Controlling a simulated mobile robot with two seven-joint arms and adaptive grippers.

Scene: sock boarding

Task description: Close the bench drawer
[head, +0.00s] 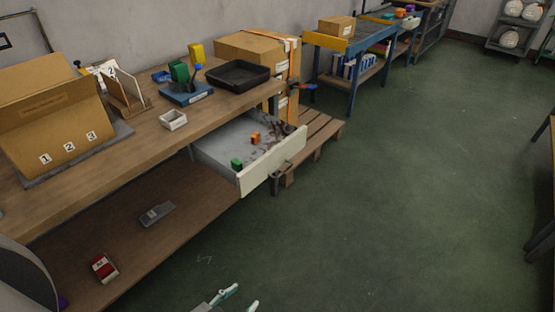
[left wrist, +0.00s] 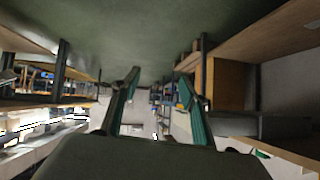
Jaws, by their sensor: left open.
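The bench drawer (head: 222,150) is pulled out from under the wooden bench top, well open. Its pale front panel (head: 262,170) faces the aisle and has a dark handle (head: 281,171). A green block (head: 236,164), an orange block (head: 255,138) and dark scattered bits lie inside the drawer. My left gripper (head: 246,295) is at the bottom edge of the head view, below the drawer front and apart from it. Its two fingers are spread and empty, as the left wrist view (left wrist: 159,75) also shows. My right gripper is not in view.
The bench top (head: 150,128) carries a cardboard box (head: 45,115), a black tray (head: 238,74) and a small white tray (head: 173,120). A lower shelf (head: 130,225) holds a red item (head: 103,267). A wooden pallet (head: 322,130) lies beyond the drawer.

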